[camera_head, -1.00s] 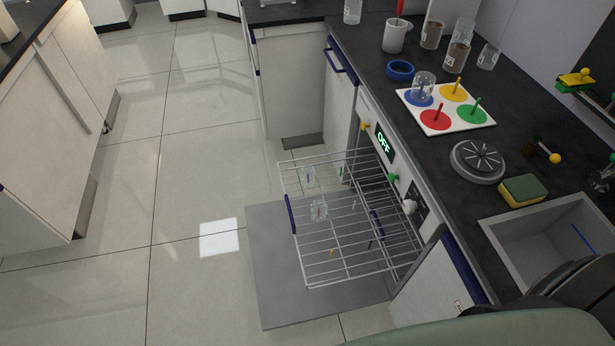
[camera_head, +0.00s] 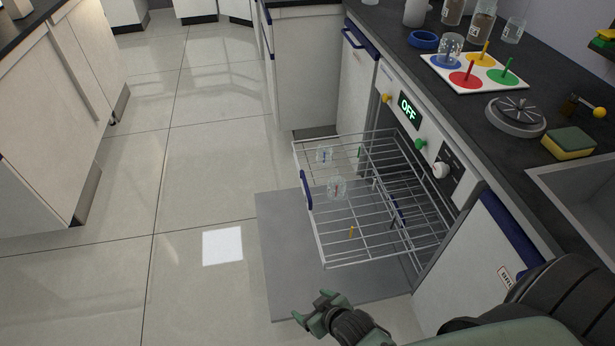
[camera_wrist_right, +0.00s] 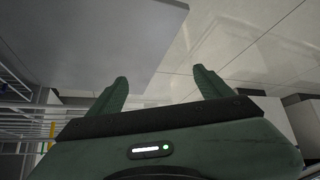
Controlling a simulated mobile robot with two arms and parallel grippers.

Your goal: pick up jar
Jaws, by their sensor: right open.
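Two clear glass jars are in the open wire rack: one toward the far left (camera_head: 324,155), one nearer the middle (camera_head: 337,187). Another clear jar (camera_head: 450,46) stands on the blue disc of the white board. My right gripper (camera_head: 310,307) is open and empty, below the rack's near left side in the picture and apart from the jars. Its two green fingers (camera_wrist_right: 161,78) are spread in the wrist view, with no jar between them. My left gripper is not in view.
The wire rack (camera_head: 322,238) sticks out over the lowered grey door (camera_head: 277,270) of a machine reading OFF. The counter holds a blue ring (camera_head: 424,40), a round grey lid (camera_head: 515,116) and a sponge (camera_head: 568,143).

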